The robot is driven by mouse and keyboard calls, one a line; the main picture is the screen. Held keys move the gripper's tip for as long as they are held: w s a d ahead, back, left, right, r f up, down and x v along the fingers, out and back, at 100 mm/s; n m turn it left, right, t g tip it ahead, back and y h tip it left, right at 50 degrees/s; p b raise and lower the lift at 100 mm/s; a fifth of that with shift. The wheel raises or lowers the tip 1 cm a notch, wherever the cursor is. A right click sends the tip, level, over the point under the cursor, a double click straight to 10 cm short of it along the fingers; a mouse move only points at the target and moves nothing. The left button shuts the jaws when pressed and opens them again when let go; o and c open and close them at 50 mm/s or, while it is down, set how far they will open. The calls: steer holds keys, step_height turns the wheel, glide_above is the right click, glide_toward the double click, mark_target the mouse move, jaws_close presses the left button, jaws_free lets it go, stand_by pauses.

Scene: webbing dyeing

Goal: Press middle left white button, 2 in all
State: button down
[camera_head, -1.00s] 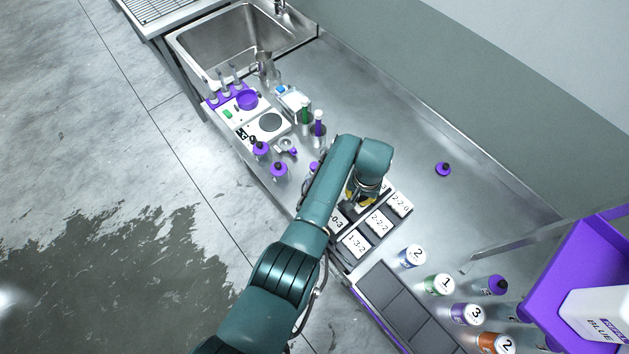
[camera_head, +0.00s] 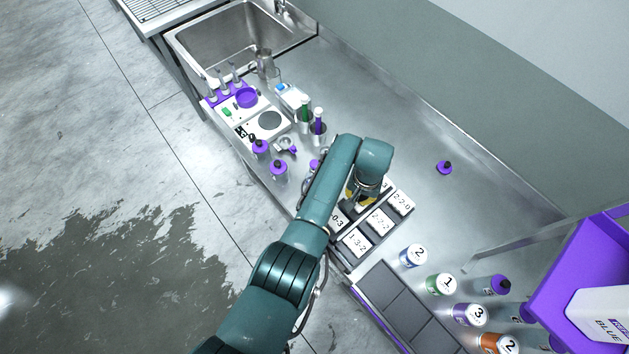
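A tray of white labelled cards lies under my arm; cards reading 1-3-2 (camera_head: 358,241), 2-2-2 (camera_head: 380,222) and 2-2-0 (camera_head: 402,201) show, and one ending in 0-3 (camera_head: 338,218) is partly covered. My gripper (camera_head: 359,197) points down over the far left part of this tray, with a bit of yellow beside it. My wrist hides most of its fingers, so I cannot tell if they are open or shut or touching anything. I cannot make out a middle left white button. A white and purple device (camera_head: 246,104) with several nozzles stands near the sink.
Purple-capped bottles (camera_head: 279,170) and a holder with green and purple tubes (camera_head: 317,128) stand left of my arm. The counter behind my wrist is mostly clear.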

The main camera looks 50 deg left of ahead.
steer(key=shift+f+b, duration=0.35)
steer(key=shift+f, duration=0.25)
steer(key=shift+r+p, duration=2.2)
steer(key=shift+r, duration=0.2)
steer(key=shift+r, duration=0.1)
step_height(320, 180, up, 6)
steer(key=p, duration=0.5)
